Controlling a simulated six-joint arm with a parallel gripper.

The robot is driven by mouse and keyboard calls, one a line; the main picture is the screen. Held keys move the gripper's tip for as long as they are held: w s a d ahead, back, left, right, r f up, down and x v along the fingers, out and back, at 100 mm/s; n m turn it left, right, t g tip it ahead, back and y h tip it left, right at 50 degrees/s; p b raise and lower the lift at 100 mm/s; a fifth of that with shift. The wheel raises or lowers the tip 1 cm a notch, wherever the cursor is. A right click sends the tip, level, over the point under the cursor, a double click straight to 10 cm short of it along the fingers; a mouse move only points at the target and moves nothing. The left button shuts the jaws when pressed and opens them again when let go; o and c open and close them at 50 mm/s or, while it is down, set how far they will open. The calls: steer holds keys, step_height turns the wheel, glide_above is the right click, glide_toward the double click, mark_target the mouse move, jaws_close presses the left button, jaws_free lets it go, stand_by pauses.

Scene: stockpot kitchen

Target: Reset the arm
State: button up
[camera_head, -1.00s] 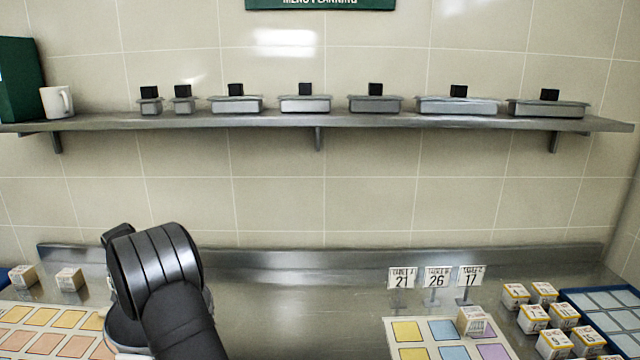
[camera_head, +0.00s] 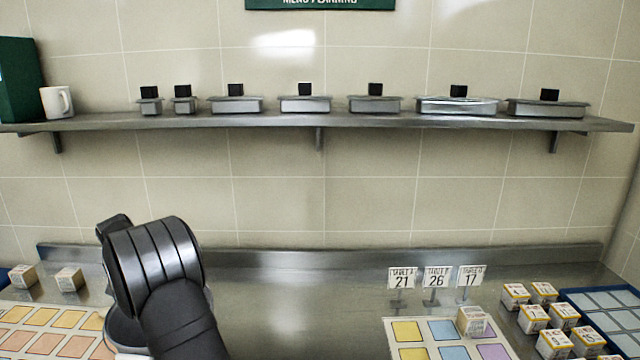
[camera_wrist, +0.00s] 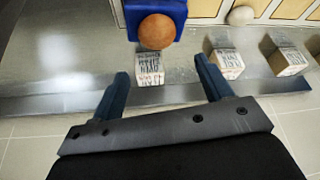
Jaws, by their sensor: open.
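My gripper (camera_wrist: 166,88) shows in the wrist view with its two blue fingers spread wide apart and nothing held between them. Beyond the fingertips, a printed block (camera_wrist: 149,68) sits on the steel counter in front of a blue tray with a brown ball (camera_wrist: 157,31). The block looks apart from both fingers. In the head view my arm rises at the lower left, over the counter beside the left colour card; its fingers are hidden there.
Blocks (camera_head: 69,279) stand at the left by a colour card (camera_head: 45,318). At the right are a second card (camera_head: 408,329), several blocks (camera_head: 533,318), a blue tray (camera_head: 605,300) and number signs (camera_head: 437,278). A shelf (camera_head: 330,121) with lidded pans runs above. The middle counter is clear.

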steer(key=x, duration=0.2)
steer(key=s+x, duration=0.1)
steer(key=x, duration=0.5)
steer(key=shift+s+d+f, duration=0.25)
steer(key=shift+s+f, duration=0.1)
steer(key=shift+f, duration=0.1)
step_height(320, 180, up, 15)
steer(key=s+a+n, duration=0.1)
steer(key=s+a, duration=0.2)
steer(key=s, duration=0.9)
steer(key=s+a+n, duration=0.1)
steer(key=s+a, duration=0.2)
steer(key=s, duration=0.9)
step_height(320, 180, down, 9)
steer(key=s, duration=0.2)
steer(key=shift+r+y, duration=0.15)
steer(key=shift+y, duration=0.25)
steer(key=shift+d, duration=0.1)
